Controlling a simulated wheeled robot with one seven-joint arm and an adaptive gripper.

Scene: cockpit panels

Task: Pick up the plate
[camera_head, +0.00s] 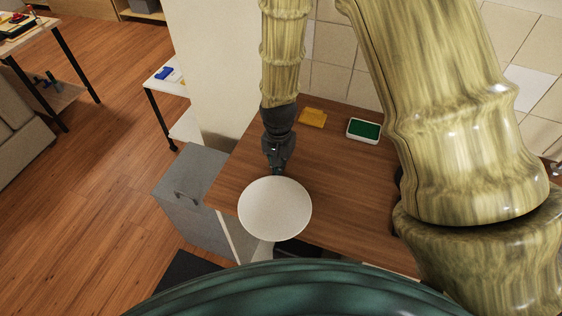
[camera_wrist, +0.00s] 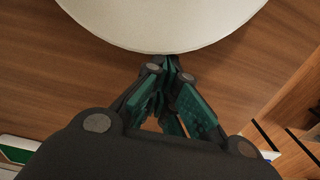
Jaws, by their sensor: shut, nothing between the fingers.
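The plate (camera_head: 275,208) is white and round. It appears over the near left part of the brown wooden desk (camera_head: 330,190), covering part of the front edge in the head view. My gripper (camera_head: 276,171) points down at the far rim of the plate. In the wrist view, the plate (camera_wrist: 165,18) fills the top, and my gripper (camera_wrist: 168,64) has its fingertips together just at or beside the rim. The fingers hold nothing. I cannot tell whether the tips touch the plate.
A yellow-orange item (camera_head: 313,117) and a white tray with a green top (camera_head: 363,130) lie at the back of the desk. A grey cabinet (camera_head: 192,200) stands left of the desk. The tiled wall (camera_head: 330,80) is behind. The desk's middle is clear.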

